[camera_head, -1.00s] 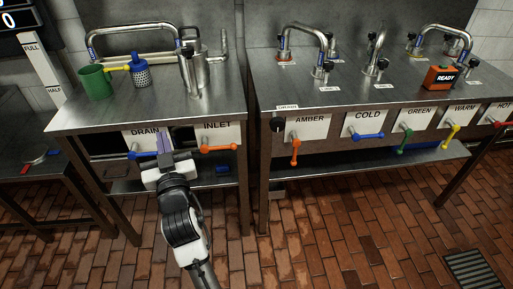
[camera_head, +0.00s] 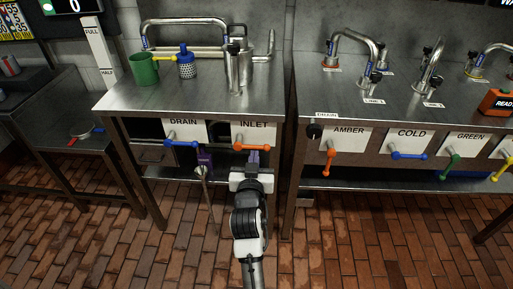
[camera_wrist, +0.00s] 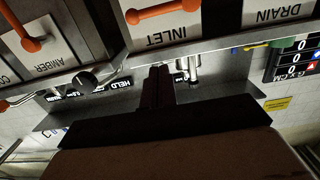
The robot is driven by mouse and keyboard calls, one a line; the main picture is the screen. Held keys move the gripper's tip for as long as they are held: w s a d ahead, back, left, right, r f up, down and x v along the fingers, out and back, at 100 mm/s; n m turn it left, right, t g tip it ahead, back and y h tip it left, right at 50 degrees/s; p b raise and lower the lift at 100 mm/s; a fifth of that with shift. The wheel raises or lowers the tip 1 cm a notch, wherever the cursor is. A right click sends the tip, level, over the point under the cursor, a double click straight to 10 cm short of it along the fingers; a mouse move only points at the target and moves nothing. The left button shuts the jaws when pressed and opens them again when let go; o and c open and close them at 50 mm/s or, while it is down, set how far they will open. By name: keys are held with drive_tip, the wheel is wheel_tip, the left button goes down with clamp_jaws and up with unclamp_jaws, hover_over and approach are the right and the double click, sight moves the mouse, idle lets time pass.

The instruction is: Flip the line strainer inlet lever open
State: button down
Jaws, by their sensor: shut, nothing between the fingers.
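The orange inlet lever (camera_head: 254,147) lies about level on the front of the steel counter, below the white INLET label (camera_head: 252,131). It also shows in the wrist view (camera_wrist: 160,11), where the picture is upside down. My gripper (camera_head: 254,158) is just below the lever in the head view, with its fingers shut and empty. In the wrist view my gripper's dark fingers (camera_wrist: 158,82) lie together, apart from the lever in the picture. I cannot tell whether they touch the lever.
The blue drain lever (camera_head: 181,143) is left of the inlet lever. A purple fitting with a hanging pipe (camera_head: 205,162) is below it. The amber lever (camera_head: 330,152) hangs down on the right-hand counter. A green mug (camera_head: 144,69) stands on the left-hand counter.

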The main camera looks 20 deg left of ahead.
drive_tip(key=p, duration=0.2)
hover_over(256, 147)
drive_tip(key=v, duration=0.4)
drive_tip(key=f, duration=0.1)
drive_tip(key=w+f, duration=0.1)
drive_tip(key=f, duration=0.1)
drive_tip(key=shift+w+a+f, duration=0.1)
drive_tip(key=shift+w+f, duration=0.05)
drive_tip(key=shift+f, duration=0.6)
drive_tip(key=shift+w+f, duration=0.1)
drive_tip(key=shift+w, duration=0.05)
drive_tip(key=shift+b, duration=0.35)
drive_tip(key=shift+m, duration=0.3)
